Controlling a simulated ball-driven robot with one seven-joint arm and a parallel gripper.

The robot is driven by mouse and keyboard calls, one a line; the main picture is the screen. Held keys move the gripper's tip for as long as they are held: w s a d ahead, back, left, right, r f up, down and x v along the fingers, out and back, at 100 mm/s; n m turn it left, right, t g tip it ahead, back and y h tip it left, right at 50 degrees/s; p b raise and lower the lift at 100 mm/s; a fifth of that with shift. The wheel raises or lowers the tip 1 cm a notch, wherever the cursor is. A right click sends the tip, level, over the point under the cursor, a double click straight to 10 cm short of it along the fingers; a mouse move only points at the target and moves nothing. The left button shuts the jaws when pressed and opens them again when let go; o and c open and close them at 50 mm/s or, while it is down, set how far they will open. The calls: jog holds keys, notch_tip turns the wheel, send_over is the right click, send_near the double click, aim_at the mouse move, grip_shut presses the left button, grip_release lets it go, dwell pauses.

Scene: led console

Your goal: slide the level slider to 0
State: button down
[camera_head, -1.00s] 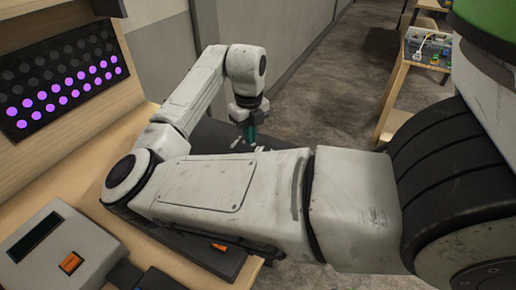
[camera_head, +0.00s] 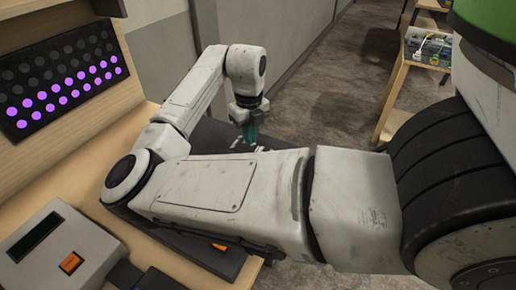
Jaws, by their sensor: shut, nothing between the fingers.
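My gripper (camera_head: 250,138) points down over the dark console panel (camera_head: 212,133) at the right end of the desk. Its teal fingers are shut with nothing between them. Small light parts show on the panel around the fingertips, but I cannot tell whether the fingers touch them. I cannot make out the level slider or its setting, because my arm covers most of the panel. The LED board (camera_head: 62,80) at the back left has its lower rows lit purple and its upper rows dark.
A grey box (camera_head: 62,247) with a dark display and an orange button stands at the front left. An orange part (camera_head: 219,247) shows on the panel's near edge below my arm. A wooden shelf (camera_head: 405,85) holding a bin of coloured items stands beyond the clear floor.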

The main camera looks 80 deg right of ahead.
jog(key=shift+f, duration=0.2)
jog(key=shift+f+b, duration=0.35)
jog(key=shift+f+b, duration=0.5)
jog(key=shift+f, duration=0.35)
jog(key=shift+s+a+p, duration=0.25)
jog(key=shift+s, duration=0.7)
jog(key=shift+s+a+p, duration=0.2)
jog(key=shift+s+p, duration=0.1)
jog(key=shift+s, duration=0.7)
jog(key=shift+s+a+p, duration=0.25)
jog(key=shift+s, duration=0.7)
jog(key=shift+w+r, duration=0.15)
jog(key=shift+w+d+r+p, duration=0.15)
jog(key=shift+w+r+p, duration=0.2)
jog(key=shift+w+r, duration=0.1)
notch_tip(320, 180, up, 7)
jog(key=p, duration=0.5)
dwell(0.5)
jog(key=shift+f, duration=0.1)
dwell(0.4)
